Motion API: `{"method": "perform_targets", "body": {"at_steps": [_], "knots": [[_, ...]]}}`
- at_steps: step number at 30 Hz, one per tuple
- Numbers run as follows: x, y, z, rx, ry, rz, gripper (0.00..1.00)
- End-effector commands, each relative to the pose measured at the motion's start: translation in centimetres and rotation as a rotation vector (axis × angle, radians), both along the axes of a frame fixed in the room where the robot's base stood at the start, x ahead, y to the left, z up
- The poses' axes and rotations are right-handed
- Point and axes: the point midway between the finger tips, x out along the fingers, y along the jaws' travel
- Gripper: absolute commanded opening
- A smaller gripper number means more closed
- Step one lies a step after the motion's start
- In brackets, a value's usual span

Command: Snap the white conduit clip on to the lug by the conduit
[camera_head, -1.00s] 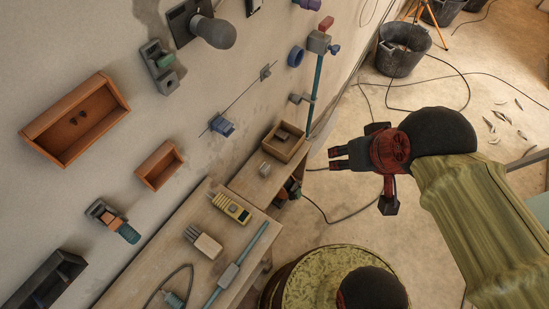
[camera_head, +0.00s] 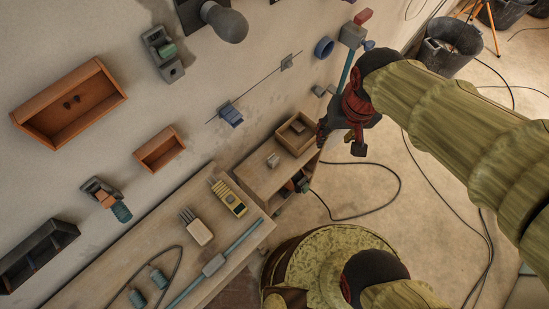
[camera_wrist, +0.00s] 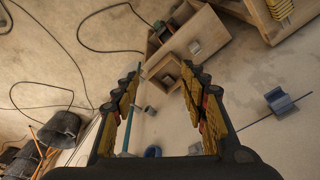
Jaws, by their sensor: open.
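A teal upright conduit (camera_head: 346,68) runs down the wall below a grey box with a red lever; in the wrist view it is the thin teal pipe (camera_wrist: 135,118). A small grey lug (camera_head: 319,90) juts from the wall beside it, also in the wrist view (camera_wrist: 150,108). A pale block (camera_head: 272,160), possibly the white clip, lies on the wooden ledge outside a small tray; it also shows in the wrist view (camera_wrist: 195,47). My gripper (camera_head: 339,138) is open and empty, right of the tray; the wrist view shows both fingers (camera_wrist: 160,74) apart.
The wooden tray (camera_head: 283,139) holds a small object. A blue part (camera_head: 230,115) is on a wall wire. A bucket (camera_head: 452,48) and cables are on the floor.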

Motion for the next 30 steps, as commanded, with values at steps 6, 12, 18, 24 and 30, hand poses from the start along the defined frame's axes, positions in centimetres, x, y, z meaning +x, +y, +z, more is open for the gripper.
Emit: {"method": "perform_targets", "body": {"at_steps": [6, 12, 18, 24, 30], "knots": [[3.0, 4.3, -6.6, -0.018, 0.139, -0.034, 0.43], [5.2, 8.7, -14.6, -0.044, 0.229, -0.146, 0.43], [6.8, 13.1, -24.0, -0.057, 0.260, -0.364, 0.43], [9.1, 16.2, -30.0, -0.003, 0.215, -0.669, 0.43], [10.4, 17.1, -31.3, 0.038, 0.189, -0.803, 0.43]]}}
